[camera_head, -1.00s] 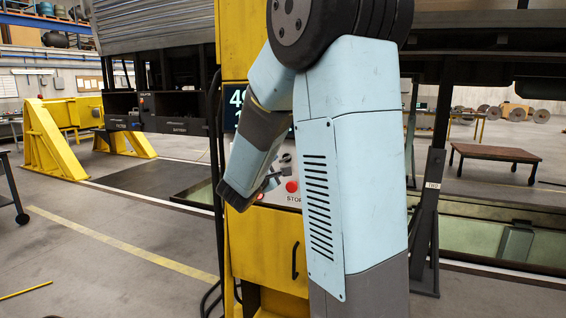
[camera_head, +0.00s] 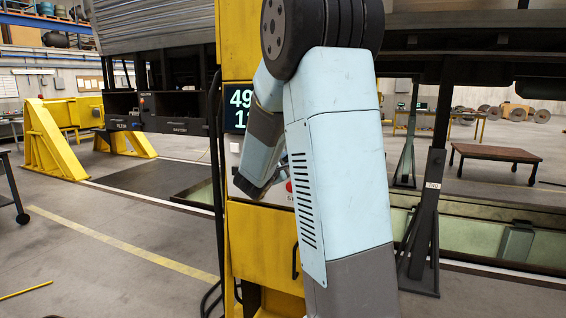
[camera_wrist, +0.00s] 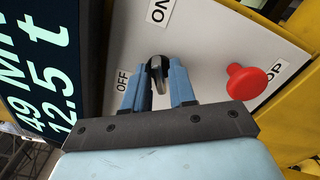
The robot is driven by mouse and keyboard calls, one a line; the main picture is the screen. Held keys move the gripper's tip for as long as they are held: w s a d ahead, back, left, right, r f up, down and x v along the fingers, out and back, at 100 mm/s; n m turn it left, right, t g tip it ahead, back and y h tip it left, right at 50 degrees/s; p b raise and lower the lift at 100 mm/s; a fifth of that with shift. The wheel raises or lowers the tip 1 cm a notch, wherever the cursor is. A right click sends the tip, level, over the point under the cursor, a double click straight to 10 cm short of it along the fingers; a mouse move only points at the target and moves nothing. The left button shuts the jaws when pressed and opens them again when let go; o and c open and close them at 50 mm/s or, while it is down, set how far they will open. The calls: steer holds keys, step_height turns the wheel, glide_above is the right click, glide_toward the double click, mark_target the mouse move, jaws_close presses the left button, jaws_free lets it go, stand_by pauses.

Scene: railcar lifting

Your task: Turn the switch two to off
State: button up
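A dark rotary switch with a metallic lever (camera_wrist: 157,74) stands on a white panel in the wrist view. The OFF label (camera_wrist: 122,81) is left of it and the ON label (camera_wrist: 158,11) is above it. My gripper (camera_wrist: 158,78) has its two blue fingers one on each side of the lever, with the tips close against it; the gap is about the lever's width. I cannot tell exactly which mark the lever points to. In the head view my gripper (camera_head: 258,190) is at the panel, and the switch is hidden behind my arm.
A red stop button (camera_wrist: 247,82) sticks out right of the switch. A lit display (camera_wrist: 38,75) is on the left. The panel is on a yellow cabinet (camera_head: 262,245) with a black handle. Dark cables hang along its left side.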

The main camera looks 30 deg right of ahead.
jaws_close()
steer(key=shift+a, duration=0.1)
steer(key=shift+n, duration=0.3)
steer(key=n, duration=1.1)
steer(key=shift+r, duration=0.1)
steer(key=shift+n, duration=0.3)
stand_by(0.4)
